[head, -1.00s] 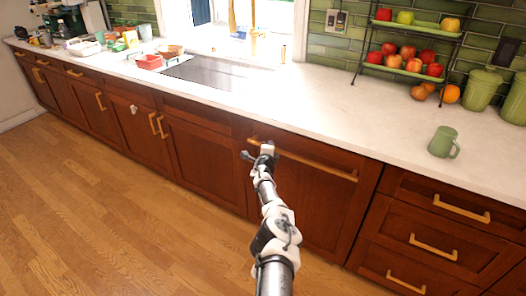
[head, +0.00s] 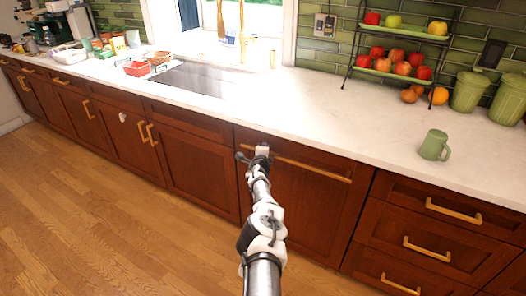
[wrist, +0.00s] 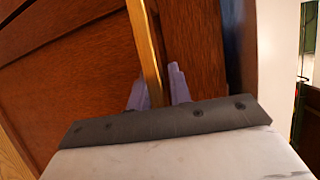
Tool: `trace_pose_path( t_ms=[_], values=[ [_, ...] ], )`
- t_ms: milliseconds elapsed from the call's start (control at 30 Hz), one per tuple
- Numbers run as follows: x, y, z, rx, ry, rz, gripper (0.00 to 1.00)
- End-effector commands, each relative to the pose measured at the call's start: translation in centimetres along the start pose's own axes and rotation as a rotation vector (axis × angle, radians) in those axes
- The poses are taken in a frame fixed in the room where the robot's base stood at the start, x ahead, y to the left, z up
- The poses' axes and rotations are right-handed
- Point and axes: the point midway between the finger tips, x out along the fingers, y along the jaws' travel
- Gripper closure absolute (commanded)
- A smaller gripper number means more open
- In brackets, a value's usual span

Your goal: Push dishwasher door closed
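The dishwasher door (head: 310,195) is the dark red-brown wood panel under the counter. It looks upright and about flush with the cabinets beside it; a small gap at its top cannot be ruled out. Its long gold handle (head: 310,168) runs along the top. My gripper (head: 262,152) is at the handle's left end. In the wrist view, the two purple fingers of my gripper (wrist: 158,92) stand apart on either side of the gold handle (wrist: 147,45). A slim gap shows beside the right finger. The fingertips' far ends are partly hidden.
The white countertop (head: 330,128) overhangs just above the door. A green mug (head: 433,145) stands on it at the right. Drawers (head: 430,235) flank the door on the right, a cabinet (head: 200,165) on the left. The wood floor (head: 90,215) is clear at the left.

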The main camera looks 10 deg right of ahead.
Motion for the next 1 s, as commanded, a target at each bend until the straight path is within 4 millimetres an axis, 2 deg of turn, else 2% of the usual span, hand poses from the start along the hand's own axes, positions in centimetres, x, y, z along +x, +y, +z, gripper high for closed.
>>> trace_pose_path(
  t_ms=[33,267,533,600,700,1000],
  values=[
    [0.1,-0.8,-0.4,0.002,0.007,-0.010,0.77],
    [-0.4,-1.0,-0.5,0.002,0.006,-0.008,0.77],
    [-2.9,-1.1,-0.3,0.005,0.005,-0.003,0.77],
    [-3.2,-0.1,-0.3,0.006,0.004,-0.004,0.77],
    [-3.8,0.0,-0.2,0.006,0.003,-0.005,0.77],
    [-6.4,-0.5,-0.2,0.001,0.002,-0.004,0.77]
  ],
)
